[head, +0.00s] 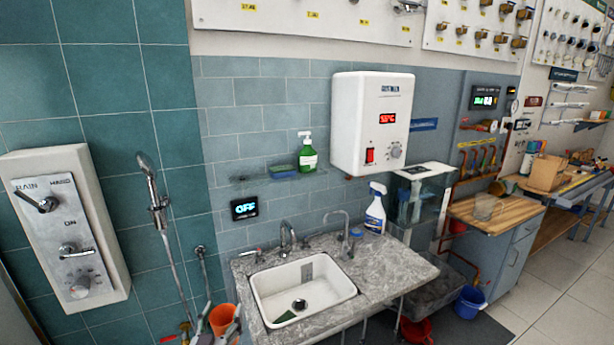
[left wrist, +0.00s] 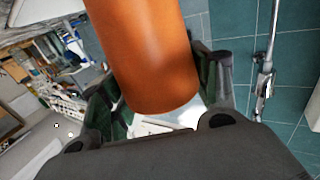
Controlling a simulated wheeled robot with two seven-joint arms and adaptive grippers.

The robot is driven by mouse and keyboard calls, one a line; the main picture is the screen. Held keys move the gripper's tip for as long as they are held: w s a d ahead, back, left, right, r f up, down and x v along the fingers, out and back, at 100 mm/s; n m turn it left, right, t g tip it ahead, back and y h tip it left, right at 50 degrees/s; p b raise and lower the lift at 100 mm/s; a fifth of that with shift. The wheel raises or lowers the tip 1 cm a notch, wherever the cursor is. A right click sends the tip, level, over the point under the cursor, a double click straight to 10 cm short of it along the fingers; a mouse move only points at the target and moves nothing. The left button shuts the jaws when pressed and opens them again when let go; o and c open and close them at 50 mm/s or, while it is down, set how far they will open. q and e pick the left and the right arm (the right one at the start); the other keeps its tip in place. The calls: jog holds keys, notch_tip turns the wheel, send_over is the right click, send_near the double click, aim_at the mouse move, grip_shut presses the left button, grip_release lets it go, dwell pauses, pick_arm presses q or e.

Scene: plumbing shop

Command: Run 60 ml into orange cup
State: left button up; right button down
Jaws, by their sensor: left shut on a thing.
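The orange cup (head: 222,318) is at the bottom of the head view, left of the counter and below its top. My left gripper (head: 212,332) is shut on it, with dark fingers on either side. In the left wrist view the cup (left wrist: 150,55) fills the top middle between green finger pads; its inside is hidden. A white sink (head: 303,290) with a dark drain is set in the grey stone counter. A curved tap (head: 287,236) stands behind it, and a slim gooseneck spout (head: 338,222) stands to its right. No running water shows. My right gripper is out of view.
A wall display (head: 244,208) reads OFF. A white water heater (head: 373,122) has a lit red display. A spray bottle (head: 376,208) stands at the counter's back right. A shower panel (head: 62,225) and hand shower (head: 149,180) hang left.

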pick_arm(q)
jog(key=s+f+y, duration=0.1)
jog(key=s+f, duration=0.5)
jog(key=f, duration=0.2)
jog(key=shift+n, duration=0.3)
